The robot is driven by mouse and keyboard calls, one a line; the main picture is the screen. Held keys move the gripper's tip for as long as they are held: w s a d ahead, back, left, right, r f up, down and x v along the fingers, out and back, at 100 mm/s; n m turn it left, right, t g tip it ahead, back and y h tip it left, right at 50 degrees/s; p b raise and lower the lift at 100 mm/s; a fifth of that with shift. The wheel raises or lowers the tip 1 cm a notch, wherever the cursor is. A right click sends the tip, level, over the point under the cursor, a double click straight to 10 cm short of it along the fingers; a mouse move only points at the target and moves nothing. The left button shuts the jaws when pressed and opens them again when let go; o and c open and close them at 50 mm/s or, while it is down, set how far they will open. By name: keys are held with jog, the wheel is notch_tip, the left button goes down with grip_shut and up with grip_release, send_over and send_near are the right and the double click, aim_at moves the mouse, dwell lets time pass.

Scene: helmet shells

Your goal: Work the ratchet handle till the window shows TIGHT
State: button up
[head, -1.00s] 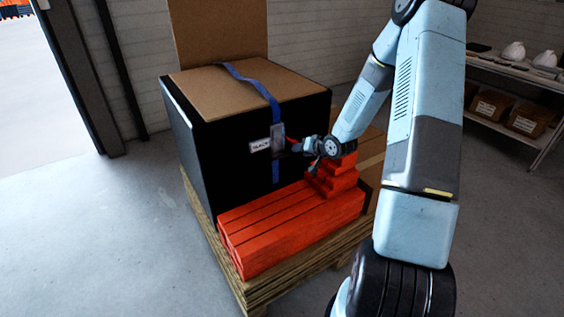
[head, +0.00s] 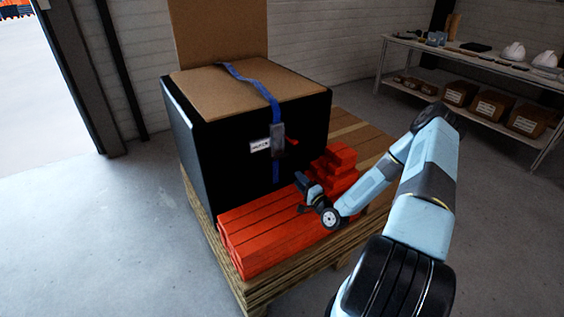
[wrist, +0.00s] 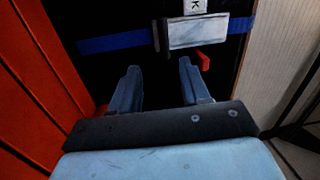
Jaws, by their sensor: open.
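The ratchet (head: 277,138) is a grey buckle on the blue strap (head: 258,84), on the front of the black box. Its red handle (head: 291,142) sticks out to the right. In the wrist view the grey ratchet (wrist: 197,33) and the red handle tip (wrist: 203,60) lie beyond my fingers. The white window (head: 260,146) is left of the ratchet; its word is too small to read surely, but a letter K shows on it (wrist: 195,6) in the wrist view. My gripper (head: 302,193) is open and empty, below and apart from the handle, above the orange beams.
Long orange beams (head: 275,232) lie on the wooden pallet before the black box (head: 230,150). A stack of shorter orange blocks (head: 340,158) stands right of the handle, close to my gripper. A shelf (head: 470,54) with helmets and cartons stands back right.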

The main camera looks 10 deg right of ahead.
jog(key=w+a+r+m+t, duration=0.1)
jog(key=w+a, duration=0.3)
jog(key=w, duration=0.8)
jog(key=shift+w+r+h, duration=0.15)
jog(key=shift+r+h, duration=0.25)
jog(key=shift+r, duration=0.2)
grip_shut()
